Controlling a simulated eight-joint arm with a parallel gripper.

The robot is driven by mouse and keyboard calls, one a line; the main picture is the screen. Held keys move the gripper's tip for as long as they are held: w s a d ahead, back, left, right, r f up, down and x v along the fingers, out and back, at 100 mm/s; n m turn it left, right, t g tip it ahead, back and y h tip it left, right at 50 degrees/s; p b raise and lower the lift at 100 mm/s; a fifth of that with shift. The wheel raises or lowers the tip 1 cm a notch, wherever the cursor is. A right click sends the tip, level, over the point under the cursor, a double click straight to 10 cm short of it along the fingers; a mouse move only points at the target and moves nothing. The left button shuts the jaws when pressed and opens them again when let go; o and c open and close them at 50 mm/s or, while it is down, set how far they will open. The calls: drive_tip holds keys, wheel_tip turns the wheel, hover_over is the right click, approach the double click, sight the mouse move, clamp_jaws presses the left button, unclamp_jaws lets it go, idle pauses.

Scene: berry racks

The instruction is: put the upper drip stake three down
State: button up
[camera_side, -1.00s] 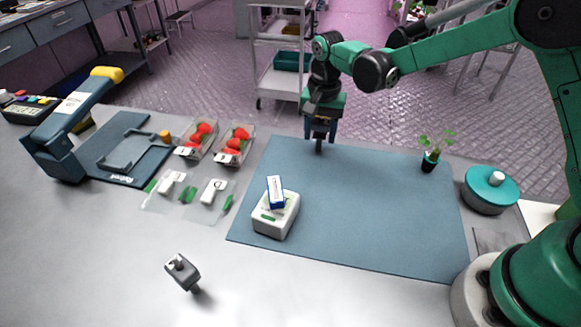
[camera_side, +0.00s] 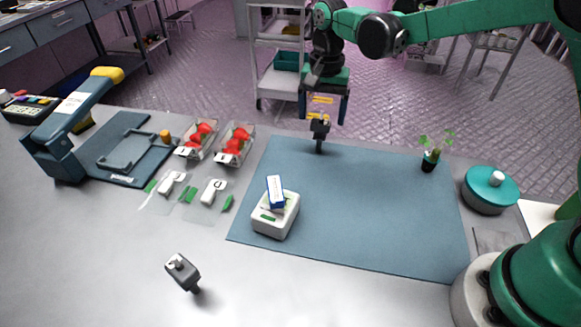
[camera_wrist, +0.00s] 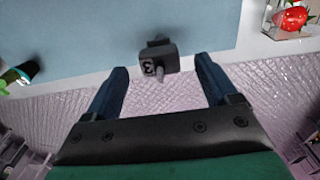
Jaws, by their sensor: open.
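The upper drip stake (camera_side: 319,131) is a small dark grey piece with a peg on top and a thin stem below. It stands at the far edge of the blue mat, and its face shows a "3" in the wrist view (camera_wrist: 157,64). My gripper (camera_side: 322,117) is open just above it. In the wrist view the open fingers (camera_wrist: 162,70) lie to either side of the stake, with clear gaps. A second, similar grey stake (camera_side: 182,271) stands tilted on the bare table at the front left.
A white box (camera_side: 275,222) with a blue-and-white packet (camera_side: 275,191) stands on the mat (camera_side: 370,210). Clear boxes of strawberries (camera_side: 232,155), a seedling pot (camera_side: 430,162), a teal lidded bowl (camera_side: 490,188) and a blue press (camera_side: 75,125) stand around. The mat's middle right is clear.

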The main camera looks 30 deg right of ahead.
wheel_tip(320, 180, up, 7)
drive_tip(key=n+t, duration=0.4)
drive_tip(key=n, duration=0.1)
approach(323, 123)
drive_tip(key=s+d+r, duration=0.2)
drive_tip(key=s+r, duration=0.1)
drive_tip(key=s, duration=0.2)
drive_tip(key=s+f+n+t, duration=0.3)
drive_tip(key=s+f+n, duration=0.1)
drive_tip(key=s, duration=0.1)
drive_tip(key=shift+s+d, duration=0.2)
